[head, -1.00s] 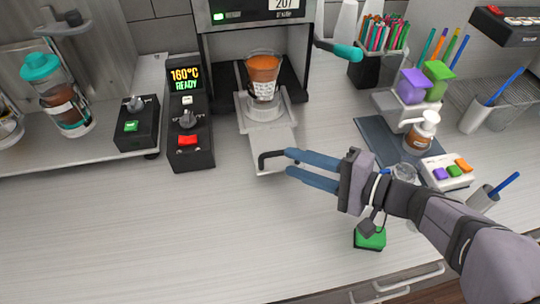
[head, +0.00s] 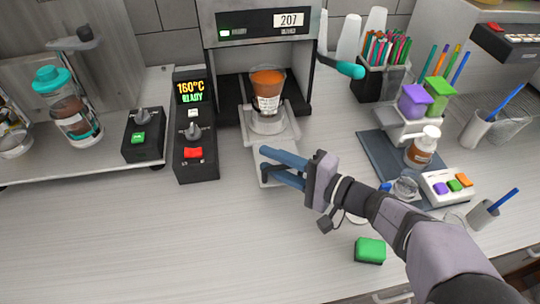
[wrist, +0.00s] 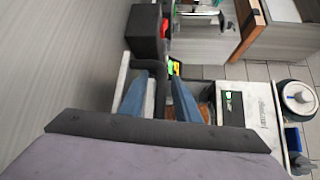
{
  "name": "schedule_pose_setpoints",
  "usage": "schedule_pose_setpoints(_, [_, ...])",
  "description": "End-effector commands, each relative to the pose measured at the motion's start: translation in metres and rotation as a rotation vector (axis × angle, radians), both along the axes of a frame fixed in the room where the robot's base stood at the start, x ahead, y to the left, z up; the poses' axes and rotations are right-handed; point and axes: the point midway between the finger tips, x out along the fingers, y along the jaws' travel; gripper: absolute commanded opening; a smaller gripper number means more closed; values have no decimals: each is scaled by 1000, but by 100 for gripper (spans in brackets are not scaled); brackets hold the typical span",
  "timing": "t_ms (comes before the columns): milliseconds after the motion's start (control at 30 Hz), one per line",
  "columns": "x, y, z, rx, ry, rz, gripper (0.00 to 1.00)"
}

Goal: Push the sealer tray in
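The pale sealer tray (head: 286,137) sticks out of the sealer (head: 262,45) toward the front. A clear cup (head: 268,88) with an orange-brown filling stands upright in its holder, at the sealer's opening. My gripper (head: 262,166) is at the tray's front end, its two blue fingers pointing left across it. The fingers hide most of the front end and its black handle in the head view. In the wrist view my gripper (wrist: 155,85) has its fingers apart, and a dark bar, seemingly the handle (wrist: 150,66), shows near the tips. Contact cannot be told.
A control box (head: 194,150) reading 160°C READY stands left of the tray. A green block (head: 370,250) lies at the front right. A dark mat (head: 378,145) with dispensers and a bottle lies to the right. The front-left counter is clear.

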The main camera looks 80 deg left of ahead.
Motion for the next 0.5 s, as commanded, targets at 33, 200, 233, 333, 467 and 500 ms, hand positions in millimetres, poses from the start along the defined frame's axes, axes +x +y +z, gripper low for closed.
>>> schedule_pose_setpoints(33, [-3, 2, 0, 0, 0, 1, 29])
schedule_pose_setpoints(200, [-6, 6, -1, 0, 0, -1, 29])
schedule_pose_setpoints(233, [-6, 6, -1, 0, 0, -1, 29])
schedule_pose_setpoints(333, [-6, 6, -2, 0, 0, -2, 29])
schedule_pose_setpoints(467, [-6, 6, -1, 0, 0, -1, 17])
schedule_pose_setpoints(500, [-6, 6, -1, 0, 0, -1, 8])
